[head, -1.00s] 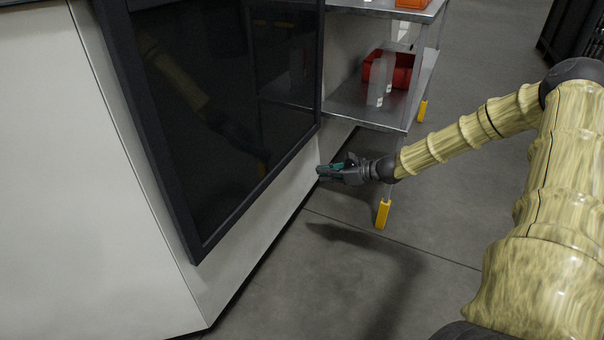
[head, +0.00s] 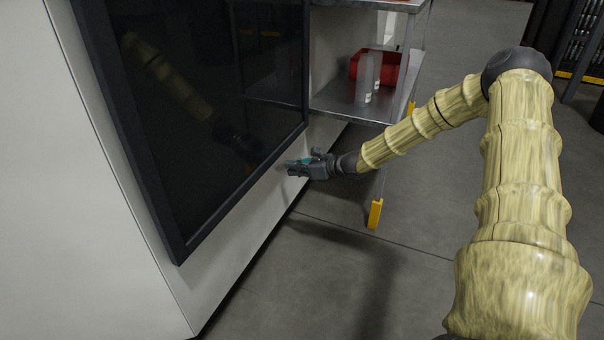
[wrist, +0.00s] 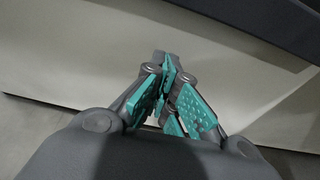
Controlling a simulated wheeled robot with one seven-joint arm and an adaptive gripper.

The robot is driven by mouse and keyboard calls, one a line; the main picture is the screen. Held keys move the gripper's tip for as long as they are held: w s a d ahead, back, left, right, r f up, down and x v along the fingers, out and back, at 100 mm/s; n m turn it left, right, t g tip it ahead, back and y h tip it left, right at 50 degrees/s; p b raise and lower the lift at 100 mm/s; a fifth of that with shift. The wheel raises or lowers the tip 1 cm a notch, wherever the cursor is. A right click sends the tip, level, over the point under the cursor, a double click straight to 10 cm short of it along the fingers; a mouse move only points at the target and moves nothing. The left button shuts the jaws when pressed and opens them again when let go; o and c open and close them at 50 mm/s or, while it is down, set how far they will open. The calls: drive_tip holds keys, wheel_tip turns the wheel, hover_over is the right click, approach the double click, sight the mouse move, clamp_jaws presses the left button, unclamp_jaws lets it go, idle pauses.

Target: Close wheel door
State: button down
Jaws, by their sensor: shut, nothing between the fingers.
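The dark glossy door (head: 200,110) with a black frame is set in a white machine (head: 75,200) on the left of the head view. It looks flush with the machine's face, but I cannot tell whether it is fully shut. My gripper (head: 290,168) is shut and empty, close to the door frame's lower right part. In the wrist view my gripper (wrist: 168,85) has its teal pads together in front of the white panel (wrist: 75,55), with the dark frame edge (wrist: 255,22) at the upper right. I cannot tell whether the fingertips touch the machine.
A metal shelf rack (head: 350,106) with yellow feet stands just behind my gripper. It holds a red bin (head: 390,68) and clear bottles (head: 364,78). The grey floor (head: 440,285) around it is open. A dark rack (head: 578,50) stands at the far right.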

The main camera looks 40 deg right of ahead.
drive_tip(key=shift+w+a+r+b, duration=0.15)
drive_tip(key=shift+r+b, duration=0.25)
drive_tip(key=shift+r, duration=0.5)
drive_tip(key=shift+w+a+r+b, duration=0.1)
drive_tip(key=shift+w+r+b, duration=0.25)
drive_tip(key=shift+r, duration=0.55)
drive_tip(key=shift+s, duration=0.1)
drive_tip(key=shift+r, duration=0.15)
